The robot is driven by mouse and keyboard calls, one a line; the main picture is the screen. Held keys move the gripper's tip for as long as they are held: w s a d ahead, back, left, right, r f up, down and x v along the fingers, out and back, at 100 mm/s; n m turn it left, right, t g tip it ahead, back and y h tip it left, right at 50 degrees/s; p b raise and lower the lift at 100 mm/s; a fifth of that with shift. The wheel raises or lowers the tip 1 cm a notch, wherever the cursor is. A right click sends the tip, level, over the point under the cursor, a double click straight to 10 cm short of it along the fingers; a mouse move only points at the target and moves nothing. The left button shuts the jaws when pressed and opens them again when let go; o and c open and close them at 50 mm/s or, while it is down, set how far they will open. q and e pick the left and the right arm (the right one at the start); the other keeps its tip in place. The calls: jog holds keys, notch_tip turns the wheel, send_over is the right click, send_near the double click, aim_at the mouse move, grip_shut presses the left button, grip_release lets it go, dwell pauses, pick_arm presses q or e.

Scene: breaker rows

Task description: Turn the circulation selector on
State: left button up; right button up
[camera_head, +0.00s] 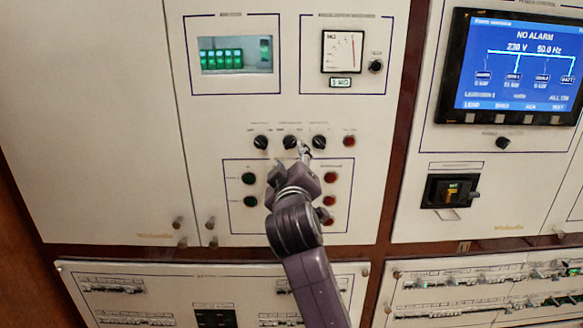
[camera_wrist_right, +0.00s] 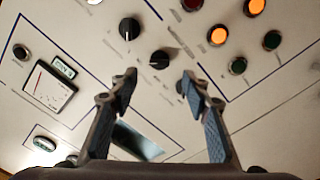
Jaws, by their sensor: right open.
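Three black selector knobs sit in a row on the white panel in the head view: a left one (camera_head: 261,142), a middle one (camera_head: 290,142) and a right one (camera_head: 319,142). Their labels are too small to read, so I cannot tell which is the circulation selector. My right gripper (camera_head: 293,160) is open and empty just below the middle knob. In the right wrist view, one knob (camera_wrist_right: 159,59) lies between and beyond the open fingertips (camera_wrist_right: 156,82), apparently untouched. Another knob (camera_wrist_right: 129,28) is further up and left. My left gripper is not in view.
A red button (camera_head: 349,141) is right of the knobs. Green buttons (camera_head: 249,178) and red buttons (camera_head: 330,177) flank my right arm below. A gauge (camera_head: 342,52) and a lit display window (camera_head: 235,54) are above. A blue screen (camera_head: 518,62) is at the right.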

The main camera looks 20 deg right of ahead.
jog(key=shift+v, duration=2.3)
